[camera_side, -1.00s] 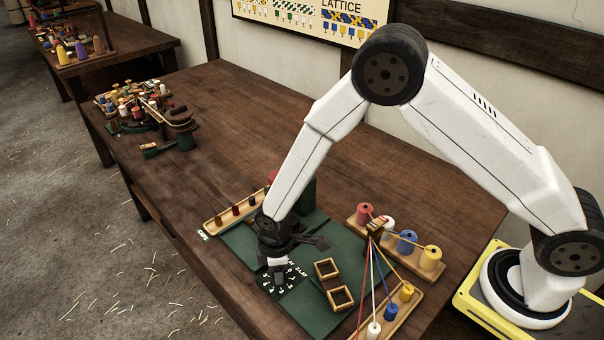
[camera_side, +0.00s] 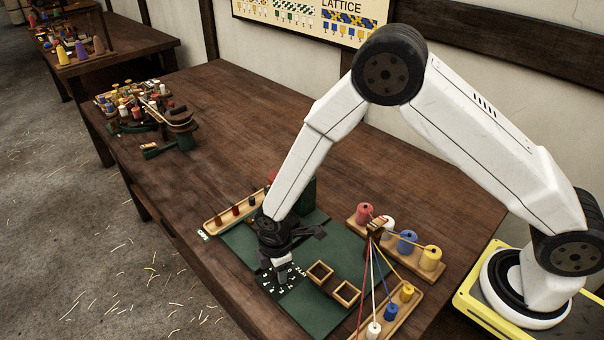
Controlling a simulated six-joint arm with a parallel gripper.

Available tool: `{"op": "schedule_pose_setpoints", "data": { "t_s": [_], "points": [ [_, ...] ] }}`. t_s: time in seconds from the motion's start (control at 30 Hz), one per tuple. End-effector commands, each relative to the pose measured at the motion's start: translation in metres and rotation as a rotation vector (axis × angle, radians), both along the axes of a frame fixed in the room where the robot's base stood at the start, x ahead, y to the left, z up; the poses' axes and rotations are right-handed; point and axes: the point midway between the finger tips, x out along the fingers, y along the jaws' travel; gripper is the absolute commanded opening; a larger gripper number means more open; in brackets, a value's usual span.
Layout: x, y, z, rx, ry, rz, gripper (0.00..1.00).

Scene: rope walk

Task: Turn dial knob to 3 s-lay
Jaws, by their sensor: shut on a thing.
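The dial (camera_side: 292,284) is a small dark plate with white markings on the green mat near the table's front edge. My gripper (camera_side: 282,273) points down over it and is shut on the dial knob. The fingers mostly hide the knob, and its pointer cannot be read. Some white lettering shows at the dial's right side, too small to read surely.
Two square wooden frames (camera_side: 346,293) lie right of the dial on the green mat (camera_side: 318,318). Wooden racks with coloured bobbins (camera_side: 406,241) and taut strands stand farther right. A tray with dark pegs (camera_side: 235,211) lies behind left.

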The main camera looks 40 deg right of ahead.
Motion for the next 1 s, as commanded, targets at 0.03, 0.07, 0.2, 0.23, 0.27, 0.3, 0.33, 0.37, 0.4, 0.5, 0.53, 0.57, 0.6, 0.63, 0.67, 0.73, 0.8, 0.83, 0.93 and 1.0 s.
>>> {"op": "schedule_pose_setpoints", "data": {
  "t_s": [0.03, 0.07, 0.2, 0.23, 0.27, 0.3, 0.33, 0.37, 0.4, 0.5, 0.53, 0.57, 0.6, 0.63, 0.67, 0.73, 0.8, 0.83, 0.93, 1.0],
  "points": [
    [0.000, -0.001, 0.000, -0.001, 0.002, -0.001, 0.52],
    [0.000, -0.001, 0.000, -0.001, 0.002, -0.001, 0.62],
    [0.000, -0.001, 0.000, -0.001, 0.001, -0.001, 0.81],
    [0.000, 0.000, 0.000, -0.001, 0.001, -0.001, 0.81],
    [0.000, 0.000, 0.000, -0.001, 0.001, -0.001, 0.81],
    [0.000, 0.000, 0.000, -0.001, 0.001, -0.001, 0.81],
    [0.000, 0.000, 0.000, -0.001, 0.001, -0.001, 0.81],
    [0.000, 0.000, 0.000, -0.001, 0.001, -0.001, 0.81],
    [0.000, 0.000, 0.000, 0.000, 0.000, -0.001, 0.81],
    [0.000, 0.000, 0.001, 0.000, 0.000, -0.001, 0.81],
    [0.000, 0.000, 0.002, 0.000, 0.000, -0.001, 0.81],
    [0.000, 0.000, 0.003, 0.000, 0.000, -0.001, 0.81],
    [0.000, 0.000, 0.004, 0.001, -0.001, -0.002, 0.81],
    [0.001, 0.000, 0.006, 0.001, -0.001, -0.002, 0.81],
    [0.001, 0.000, 0.007, 0.001, -0.001, -0.002, 0.81],
    [0.001, 0.000, 0.012, 0.000, -0.002, -0.001, 0.81],
    [0.001, 0.000, 0.018, 0.000, -0.002, -0.001, 0.81],
    [0.000, 0.000, 0.021, 0.001, -0.001, -0.001, 0.81],
    [0.001, 0.000, 0.032, 0.001, -0.002, -0.001, 0.81],
    [0.001, 0.000, 0.041, 0.000, -0.002, -0.001, 0.81]
  ]
}}
